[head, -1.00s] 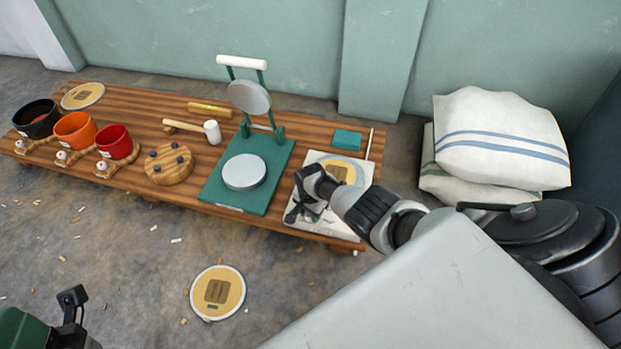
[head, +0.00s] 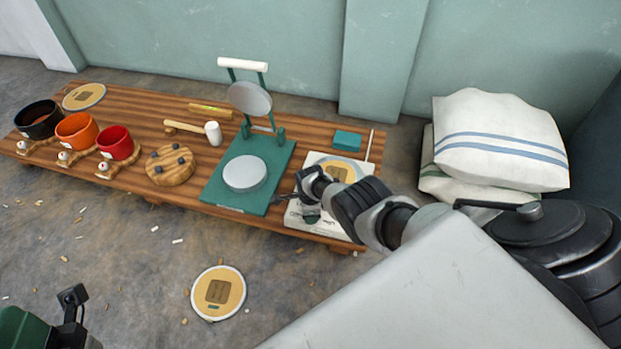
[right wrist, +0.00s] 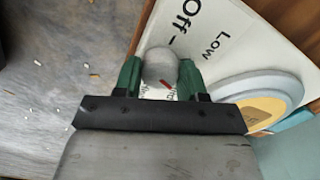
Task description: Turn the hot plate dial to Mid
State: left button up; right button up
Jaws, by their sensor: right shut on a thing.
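The white hot plate panel (head: 337,227) lies at the right end of the low wooden table, partly hidden by my right arm. In the right wrist view the panel (right wrist: 225,22) shows "Off" and "Low"; other lettering by the dial is mostly covered. The grey round dial (right wrist: 160,66) has a red mark at its lower edge. My right gripper (right wrist: 160,76) is shut on the dial, one green finger on each side. In the head view this gripper (head: 308,208) is over the panel.
A round plate with a yellow centre (head: 340,170) lies on the panel's far part. A green press (head: 232,200) stands just left. A round scale-like disc (head: 218,292) lies on the floor. White cushions (head: 500,135) are at right.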

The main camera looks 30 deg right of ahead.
jog(key=shift+d+m, duration=0.15)
jog(key=shift+m, duration=0.35)
jog(key=shift+s, duration=0.1)
jog(key=o, duration=0.9)
